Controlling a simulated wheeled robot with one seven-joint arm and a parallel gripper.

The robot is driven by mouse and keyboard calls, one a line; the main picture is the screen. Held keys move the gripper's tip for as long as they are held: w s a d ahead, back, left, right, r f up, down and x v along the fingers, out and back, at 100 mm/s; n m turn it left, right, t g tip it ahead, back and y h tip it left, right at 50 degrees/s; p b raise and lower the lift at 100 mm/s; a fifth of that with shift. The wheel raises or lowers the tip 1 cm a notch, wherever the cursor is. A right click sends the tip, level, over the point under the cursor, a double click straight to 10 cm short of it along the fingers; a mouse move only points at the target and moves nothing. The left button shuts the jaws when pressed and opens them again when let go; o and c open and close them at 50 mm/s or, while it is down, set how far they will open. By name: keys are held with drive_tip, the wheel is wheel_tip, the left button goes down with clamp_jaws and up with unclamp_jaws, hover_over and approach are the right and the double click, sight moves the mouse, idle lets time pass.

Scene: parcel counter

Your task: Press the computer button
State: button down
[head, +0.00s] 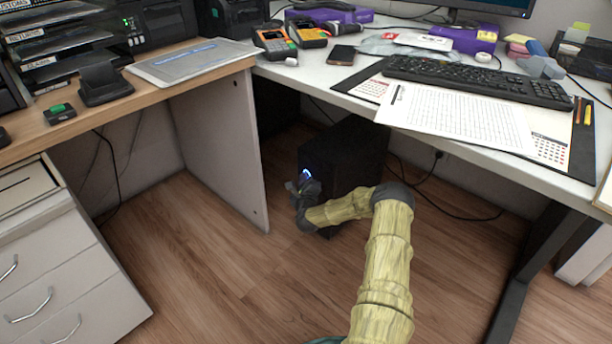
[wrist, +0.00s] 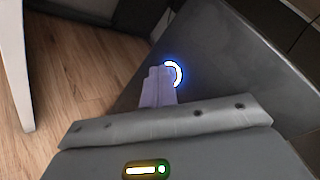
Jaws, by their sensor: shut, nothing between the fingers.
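The black computer tower (head: 350,153) stands on the floor under the white desk. Its round button glows blue-white (head: 306,173) on the front face. In the wrist view the button's lit ring (wrist: 177,74) shows just beyond the fingertips, with its left part hidden behind them. My gripper (head: 301,186) is at the tower's front, right by the button. In the wrist view my gripper (wrist: 160,72) is shut, with its fingers together and empty. The tips overlap the ring's edge in the picture; I cannot tell whether they touch the button.
A white desk side panel (head: 225,150) stands left of the tower. The white desk top (head: 325,78) overhangs it, with a keyboard (head: 470,80) and papers on top. Cables (head: 440,185) lie on the floor to the right. Wooden floor (head: 200,265) in front is clear.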

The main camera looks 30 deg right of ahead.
drive_tip(key=shift+d+r, duration=0.1)
drive_tip(key=shift+s+a+p, duration=0.3)
drive_tip(key=shift+a+p, duration=0.1)
drive_tip(key=shift+a, duration=0.45)
drive_tip(key=a, duration=0.1)
drive_tip(key=s+a+p, duration=0.1)
drive_tip(key=a, duration=0.1)
drive_tip(key=a+p, duration=0.1)
drive_tip(key=shift+s+a, duration=0.3)
idle(0.6)
